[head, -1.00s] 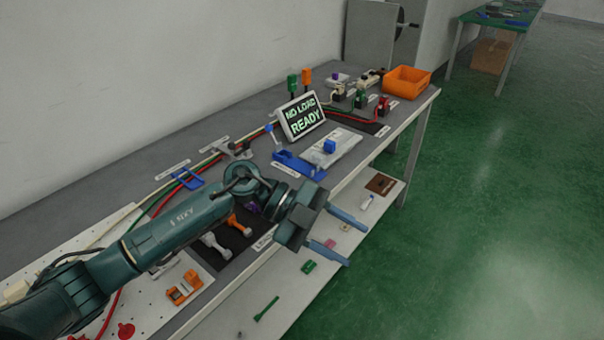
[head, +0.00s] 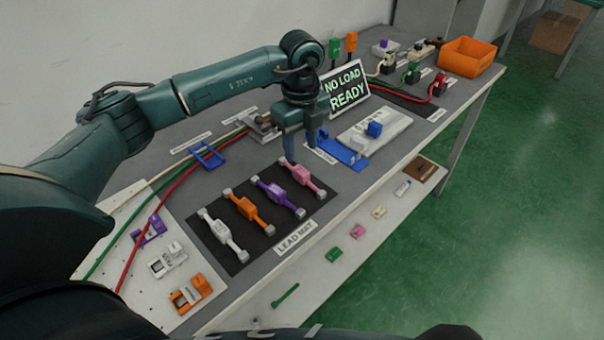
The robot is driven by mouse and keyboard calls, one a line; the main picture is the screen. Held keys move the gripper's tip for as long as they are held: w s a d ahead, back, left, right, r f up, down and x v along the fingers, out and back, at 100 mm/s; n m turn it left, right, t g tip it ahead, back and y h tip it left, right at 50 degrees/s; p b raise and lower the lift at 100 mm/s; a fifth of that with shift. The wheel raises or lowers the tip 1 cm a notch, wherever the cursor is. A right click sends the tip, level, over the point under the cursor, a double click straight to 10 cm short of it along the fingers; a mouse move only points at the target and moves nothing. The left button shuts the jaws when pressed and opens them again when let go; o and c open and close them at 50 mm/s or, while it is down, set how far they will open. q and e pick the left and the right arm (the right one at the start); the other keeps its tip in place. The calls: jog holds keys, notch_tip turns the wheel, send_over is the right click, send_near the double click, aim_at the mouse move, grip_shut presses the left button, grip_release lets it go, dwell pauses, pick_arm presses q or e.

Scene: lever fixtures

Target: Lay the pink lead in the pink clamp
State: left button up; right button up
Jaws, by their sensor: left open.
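The pink lead (head: 301,175) lies on the dark lead mat (head: 240,255), the farthest right of the leads there. My left gripper (head: 301,152) is open, fingers pointing down, at the far end of the pink lead. One finger overlaps the lead's end in the picture; I cannot tell if they touch. I make out no pink clamp. A purple clamp (head: 148,231), a white clamp (head: 167,260) and an orange clamp (head: 190,294) sit on the white board at the left, partly covered by my arm. My right gripper is out of view.
Purple (head: 277,196), orange (head: 246,209) and white (head: 220,230) leads lie beside the pink one. A blue fixture (head: 342,152) and a display (head: 344,89) stand near the gripper. A pink block (head: 357,231) is on the lower shelf.

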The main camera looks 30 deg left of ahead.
aim_at(300, 169)
pick_arm(q)
jog(key=shift+s+f, duration=0.15)
jog(key=shift+f, duration=1.6)
jog(key=shift+s+f, duration=0.1)
jog(key=shift+f, duration=1.6)
jog(key=shift+c, duration=0.5)
grip_shut()
